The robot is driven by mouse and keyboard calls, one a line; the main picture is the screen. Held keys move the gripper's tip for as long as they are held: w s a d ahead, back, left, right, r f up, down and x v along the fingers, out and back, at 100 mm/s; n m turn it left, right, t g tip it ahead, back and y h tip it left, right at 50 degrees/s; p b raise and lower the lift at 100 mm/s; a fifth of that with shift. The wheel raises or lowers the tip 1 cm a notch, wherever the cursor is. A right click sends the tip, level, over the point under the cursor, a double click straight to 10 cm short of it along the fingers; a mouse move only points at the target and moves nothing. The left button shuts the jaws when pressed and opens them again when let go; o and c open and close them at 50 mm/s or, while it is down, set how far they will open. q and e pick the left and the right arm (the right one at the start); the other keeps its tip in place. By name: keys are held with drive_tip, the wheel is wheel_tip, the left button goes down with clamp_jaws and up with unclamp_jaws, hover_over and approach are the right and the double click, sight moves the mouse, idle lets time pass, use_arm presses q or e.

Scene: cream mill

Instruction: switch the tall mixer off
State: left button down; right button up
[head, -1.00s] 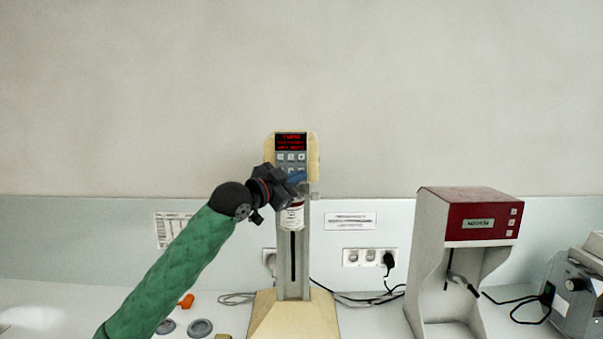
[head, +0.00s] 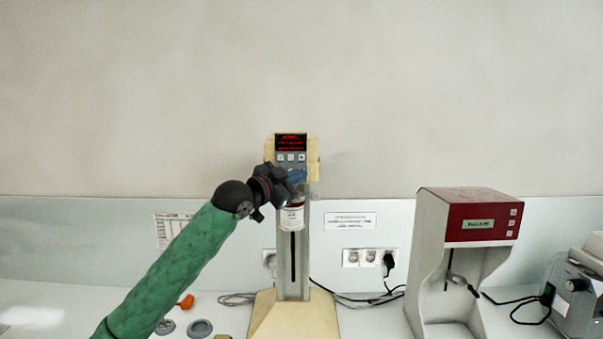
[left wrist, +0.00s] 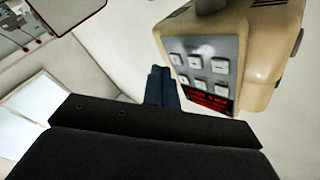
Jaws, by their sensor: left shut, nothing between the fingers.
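The tall mixer (head: 293,285) stands on the bench on a cream base, with a grey column and a cream head. Its display (head: 291,142) is lit with red text, and grey buttons sit below it. The left wrist view shows the button panel (left wrist: 199,73) and lit display from close by. My left gripper (head: 297,176) is shut and empty, with its blue fingertips in front of the lower part of the panel. In the left wrist view the fingertips (left wrist: 160,75) appear beside the panel; I cannot tell whether they touch. The lower buttons are hidden in the head view. My right gripper is not in view.
A red and grey machine (head: 482,215) stands to the right, with a grey device (head: 575,287) beyond it. Sockets (head: 370,257) and cables lie behind the mixer. Grey discs (head: 200,328) and an orange piece (head: 186,301) lie at the left.

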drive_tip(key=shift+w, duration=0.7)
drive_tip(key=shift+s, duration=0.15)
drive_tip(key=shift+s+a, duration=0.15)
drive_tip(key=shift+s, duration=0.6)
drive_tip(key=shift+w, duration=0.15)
use_arm(q)
drive_tip(key=shift+w, duration=0.55)
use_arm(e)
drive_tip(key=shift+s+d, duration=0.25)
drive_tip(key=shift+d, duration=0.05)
